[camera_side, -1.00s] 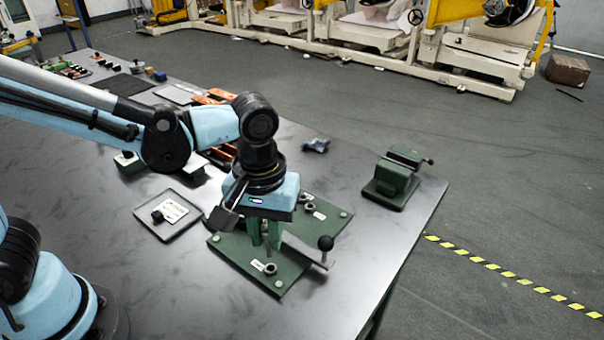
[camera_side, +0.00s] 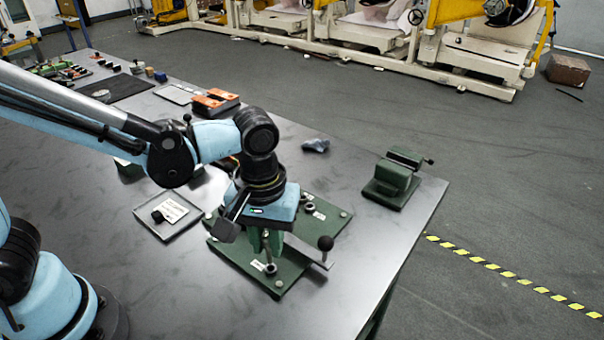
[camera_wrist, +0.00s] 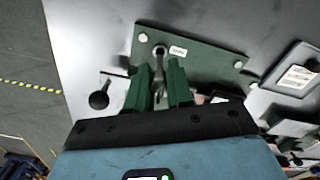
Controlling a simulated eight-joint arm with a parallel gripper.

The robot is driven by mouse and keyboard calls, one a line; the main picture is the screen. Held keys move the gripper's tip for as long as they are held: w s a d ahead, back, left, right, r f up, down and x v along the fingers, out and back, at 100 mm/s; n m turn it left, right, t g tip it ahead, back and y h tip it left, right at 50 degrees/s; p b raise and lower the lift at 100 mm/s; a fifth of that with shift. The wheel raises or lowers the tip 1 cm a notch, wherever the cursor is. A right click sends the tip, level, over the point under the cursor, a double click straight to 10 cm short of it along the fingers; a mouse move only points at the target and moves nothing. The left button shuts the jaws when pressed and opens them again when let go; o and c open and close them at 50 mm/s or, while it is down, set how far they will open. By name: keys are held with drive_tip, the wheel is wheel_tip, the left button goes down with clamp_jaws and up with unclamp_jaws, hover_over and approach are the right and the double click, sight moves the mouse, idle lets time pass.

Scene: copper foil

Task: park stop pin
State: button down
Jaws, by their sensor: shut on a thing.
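My gripper (camera_side: 266,246) is shut on the stop pin (camera_side: 268,256), a thin grey upright rod between its green fingers. The fingers (camera_wrist: 160,75) also show in the wrist view, with the pin (camera_wrist: 160,66) between them. The pin's lower end is at the small ring-shaped socket (camera_side: 271,269) near the front corner of the green plate (camera_side: 234,246). The socket also shows in the wrist view (camera_wrist: 160,49), beside a white label. I cannot tell whether the tip is inside the ring or just above it. The pin's upper part is hidden by the gripper.
A lever with a black ball knob (camera_side: 325,243) sticks up at the plate's right side, close to my gripper. A grey tray (camera_side: 188,228) lies to the left and a green vise (camera_side: 392,183) to the right. The front table is clear.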

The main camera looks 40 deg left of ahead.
sight(268, 245)
drive_tip(key=shift+f, duration=1.9)
idle(1.9)
drive_tip(key=c, duration=1.3)
unclamp_jaws()
drive_tip(key=shift+r, duration=0.1)
drive_tip(key=shift+r, duration=1.4)
drive_tip(key=o, duration=0.5)
